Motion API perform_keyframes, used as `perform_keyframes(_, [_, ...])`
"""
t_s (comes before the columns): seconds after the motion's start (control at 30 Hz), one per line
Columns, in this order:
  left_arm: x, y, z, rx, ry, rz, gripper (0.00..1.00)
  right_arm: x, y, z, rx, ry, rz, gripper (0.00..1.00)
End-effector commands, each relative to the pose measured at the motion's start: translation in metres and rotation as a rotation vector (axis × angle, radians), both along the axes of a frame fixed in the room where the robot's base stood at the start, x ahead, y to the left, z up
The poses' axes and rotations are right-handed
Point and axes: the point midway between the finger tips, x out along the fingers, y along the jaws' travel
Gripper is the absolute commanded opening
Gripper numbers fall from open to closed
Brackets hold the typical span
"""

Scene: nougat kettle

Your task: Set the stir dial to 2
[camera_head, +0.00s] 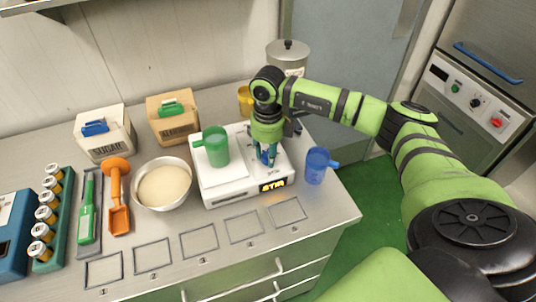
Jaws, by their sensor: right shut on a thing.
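A white stirrer unit (215,187) stands on the steel counter, with a lit orange "STIR" display (272,185) on its front right. My right gripper (267,159) reaches down from above onto the right part of the unit's top. It is shut on what appears to be the stir dial; the fingers mostly hide it, and I cannot read its setting. A green cup (215,147) stands on the left of the unit's top. My left gripper is out of view.
A blue cup (316,166) stands close right of the unit. A yellow cup (245,100) and lidded metal pot (288,58) are behind. A bowl of pale powder (163,186) is left. Empty outlined squares (243,227) line the front. The counter ends at right.

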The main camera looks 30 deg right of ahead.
Motion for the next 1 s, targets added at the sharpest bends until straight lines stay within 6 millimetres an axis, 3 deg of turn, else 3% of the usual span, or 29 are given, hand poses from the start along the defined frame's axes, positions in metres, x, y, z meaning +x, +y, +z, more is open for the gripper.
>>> perform_keyframes(0.7, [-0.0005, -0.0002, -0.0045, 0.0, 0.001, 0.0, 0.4, -0.0009, 0.0006, -0.0009, 0.001, 0.003, -0.077, 0.03])
perform_keyframes(0.73, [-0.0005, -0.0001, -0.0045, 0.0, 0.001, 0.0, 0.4, -0.0009, 0.0006, -0.0009, 0.001, 0.003, -0.077, 0.48])
perform_keyframes(0.77, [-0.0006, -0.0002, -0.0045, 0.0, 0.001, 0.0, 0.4, -0.0008, 0.0006, -0.0009, 0.001, 0.003, -0.077, 0.6])
perform_keyframes(1.0, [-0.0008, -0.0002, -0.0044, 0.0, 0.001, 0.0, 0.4, -0.0004, 0.0004, -0.0005, 0.001, 0.001, -0.077, 0.6])
